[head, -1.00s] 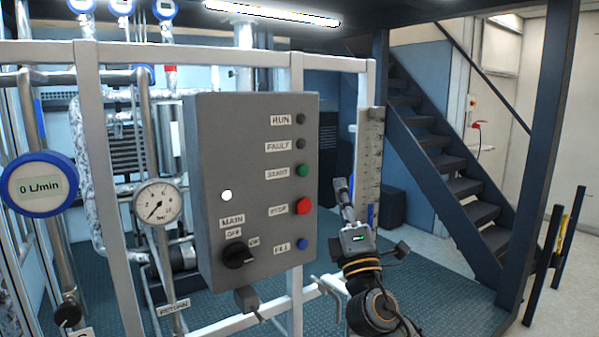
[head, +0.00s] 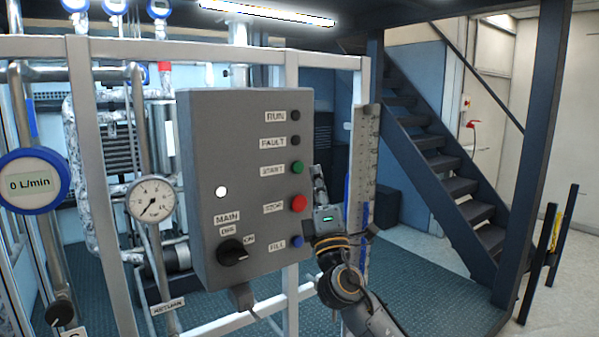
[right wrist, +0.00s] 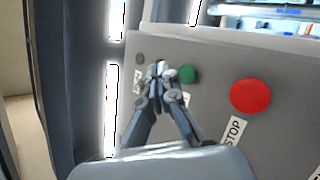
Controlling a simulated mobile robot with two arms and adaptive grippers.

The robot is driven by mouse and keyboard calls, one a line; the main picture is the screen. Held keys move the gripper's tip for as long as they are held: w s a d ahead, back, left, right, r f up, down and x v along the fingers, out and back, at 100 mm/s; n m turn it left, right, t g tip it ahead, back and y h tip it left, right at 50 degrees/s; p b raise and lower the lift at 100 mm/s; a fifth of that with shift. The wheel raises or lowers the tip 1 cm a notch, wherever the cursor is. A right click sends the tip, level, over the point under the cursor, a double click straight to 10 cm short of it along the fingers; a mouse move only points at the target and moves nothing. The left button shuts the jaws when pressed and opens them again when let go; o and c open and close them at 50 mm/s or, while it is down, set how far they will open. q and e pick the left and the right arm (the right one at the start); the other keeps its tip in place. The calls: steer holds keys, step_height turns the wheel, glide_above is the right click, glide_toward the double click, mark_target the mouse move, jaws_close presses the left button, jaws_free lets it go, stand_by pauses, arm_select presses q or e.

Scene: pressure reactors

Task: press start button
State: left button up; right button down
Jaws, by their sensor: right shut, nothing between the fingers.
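The green START button (head: 297,167) is on the right part of the grey control box's (head: 215,130) front, with a START label to its left. In the right wrist view the green button (right wrist: 187,74) lies just to the right of my shut fingertips. My right gripper (head: 318,171) is shut and empty, beside the button in the head view. In the right wrist view the gripper (right wrist: 160,72) points toward the panel; I cannot tell whether it touches. My left gripper is not in view.
The red STOP button (head: 298,203) sits below START, with the blue FILL button (head: 297,242) under it. RUN (head: 296,115) and FAULT (head: 295,140) lamps are dark above. The black MAIN knob (head: 232,251) is lower left. A white frame post (head: 358,90) stands right of the box.

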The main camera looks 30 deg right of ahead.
mark_target(298, 167)
steer(key=shift+w+a+y+b, duration=0.1)
steer(key=shift+w+y+b, duration=0.3)
steer(key=shift+w, duration=0.85)
steer(key=shift+w+h, duration=0.1)
steer(key=shift+h, duration=0.3)
steer(key=shift+w+y+b, duration=0.3)
steer(key=shift+w+b, duration=0.35)
steer(key=shift+w, duration=0.1)
stand_by(0.8)
steer(key=shift+s, duration=0.1)
steer(key=shift+s+p, duration=0.3)
steer(key=shift+s, duration=0.5)
